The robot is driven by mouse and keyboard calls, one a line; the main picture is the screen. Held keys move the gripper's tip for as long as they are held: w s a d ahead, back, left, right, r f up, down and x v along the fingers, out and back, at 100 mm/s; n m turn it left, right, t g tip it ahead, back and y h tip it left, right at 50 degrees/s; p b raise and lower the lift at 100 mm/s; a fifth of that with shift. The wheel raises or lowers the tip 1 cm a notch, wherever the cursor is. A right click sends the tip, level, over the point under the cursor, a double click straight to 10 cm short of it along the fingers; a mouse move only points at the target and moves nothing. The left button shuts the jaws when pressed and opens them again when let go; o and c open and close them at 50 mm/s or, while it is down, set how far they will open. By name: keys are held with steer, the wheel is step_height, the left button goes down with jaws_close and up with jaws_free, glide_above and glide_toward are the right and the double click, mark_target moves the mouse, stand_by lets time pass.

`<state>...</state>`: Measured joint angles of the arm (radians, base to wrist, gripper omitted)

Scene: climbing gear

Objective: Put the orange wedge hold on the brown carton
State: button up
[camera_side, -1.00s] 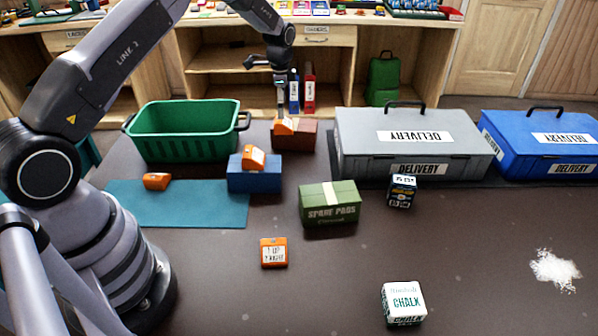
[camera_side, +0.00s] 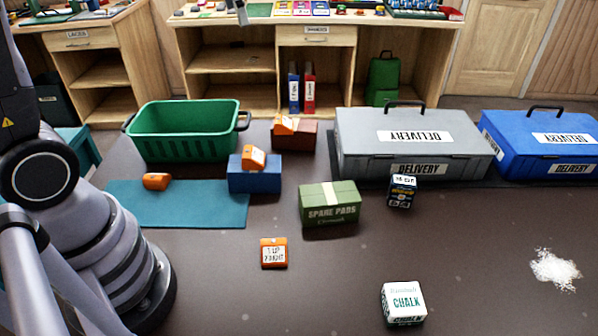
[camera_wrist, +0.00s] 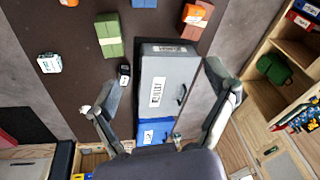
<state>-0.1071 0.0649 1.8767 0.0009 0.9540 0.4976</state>
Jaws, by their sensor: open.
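The orange wedge hold (camera_side: 284,125) rests on top of the brown carton (camera_side: 301,139), toward its left side, behind the blue box. In the wrist view the orange hold (camera_wrist: 193,14) and brown carton (camera_wrist: 186,35) show at the top. My gripper (camera_wrist: 160,82) is open and empty, its two fingers spread wide, high above the grey case and well away from the hold. In the side view only a small part of it may show at the top edge.
Other orange pieces sit on the blue box (camera_side: 254,181), on the teal mat (camera_side: 205,212) and on the bare table (camera_side: 273,253). A green basket (camera_side: 187,130), green carton (camera_side: 329,205), grey case (camera_side: 415,143), blue case (camera_side: 545,143), dark box (camera_side: 402,191) and chalk box (camera_side: 403,302) stand around.

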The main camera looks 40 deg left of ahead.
steer(key=s+d+n+t, duration=0.1)
steer(key=s+d+n, duration=0.1)
steer(key=s, duration=0.9)
steer(key=s+d+n+t, duration=0.1)
steer(key=s+d+n, duration=0.1)
steer(key=s, duration=0.9)
steer(key=shift+f+t, duration=0.15)
steer(key=shift+t, duration=0.25)
steer(key=shift+o, duration=0.5)
